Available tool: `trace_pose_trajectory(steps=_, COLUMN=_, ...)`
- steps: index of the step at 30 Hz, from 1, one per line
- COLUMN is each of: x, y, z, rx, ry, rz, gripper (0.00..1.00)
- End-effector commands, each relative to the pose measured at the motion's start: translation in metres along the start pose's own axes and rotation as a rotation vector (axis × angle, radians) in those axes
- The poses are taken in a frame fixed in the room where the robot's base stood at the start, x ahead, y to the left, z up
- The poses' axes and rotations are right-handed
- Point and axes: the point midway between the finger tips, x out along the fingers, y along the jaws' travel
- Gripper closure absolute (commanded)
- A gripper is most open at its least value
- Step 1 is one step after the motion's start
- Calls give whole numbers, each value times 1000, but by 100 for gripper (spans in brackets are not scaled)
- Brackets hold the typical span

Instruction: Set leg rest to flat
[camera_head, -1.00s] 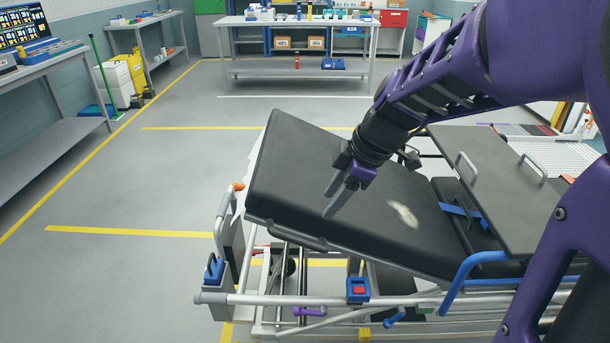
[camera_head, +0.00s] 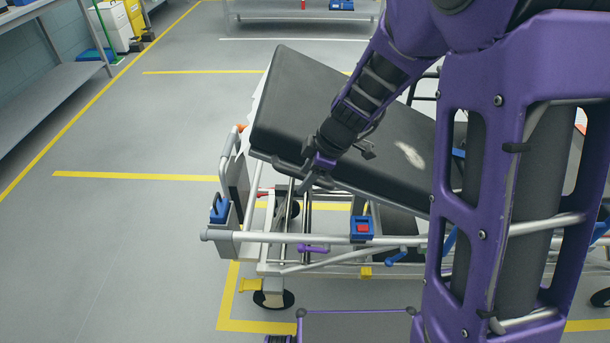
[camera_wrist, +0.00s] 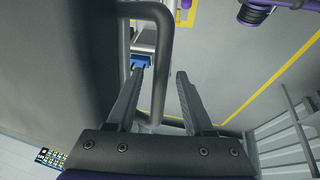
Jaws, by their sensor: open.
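The leg rest (camera_head: 290,100) is a black padded panel of the stretcher, tilted with its left end raised; a pale scuff marks it. It also fills the left of the wrist view (camera_wrist: 45,70). A grey bent bar (camera_wrist: 162,55) runs beside the panel's edge in the wrist view. My gripper (camera_head: 310,185) is at the near lower edge of the leg rest. In the wrist view its two fingers (camera_wrist: 160,72) are open, with the bar appearing between them; I cannot tell whether they touch it. My arm hides the panel's right part.
The stretcher frame (camera_head: 290,237) carries a blue box with a red button (camera_head: 361,228), a purple lever (camera_head: 313,249) and a blue lever (camera_head: 396,257). A yellow pedal (camera_head: 250,285) sits near a wheel. The floor at left is clear; a workbench (camera_head: 50,80) stands beyond.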

Motion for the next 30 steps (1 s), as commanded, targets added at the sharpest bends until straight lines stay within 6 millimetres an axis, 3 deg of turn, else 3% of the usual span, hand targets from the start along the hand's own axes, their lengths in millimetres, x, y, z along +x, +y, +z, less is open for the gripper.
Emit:
trace_pose_trajectory(steps=10, x=5, y=0, z=0, rx=0, ry=0, rz=0, gripper=48)
trace_pose_trajectory(steps=19, x=5, y=0, z=0, rx=0, ry=0, rz=0, gripper=100)
trace_pose_trajectory(steps=30, x=4, y=0, z=0, rx=0, ry=0, rz=0, gripper=100)
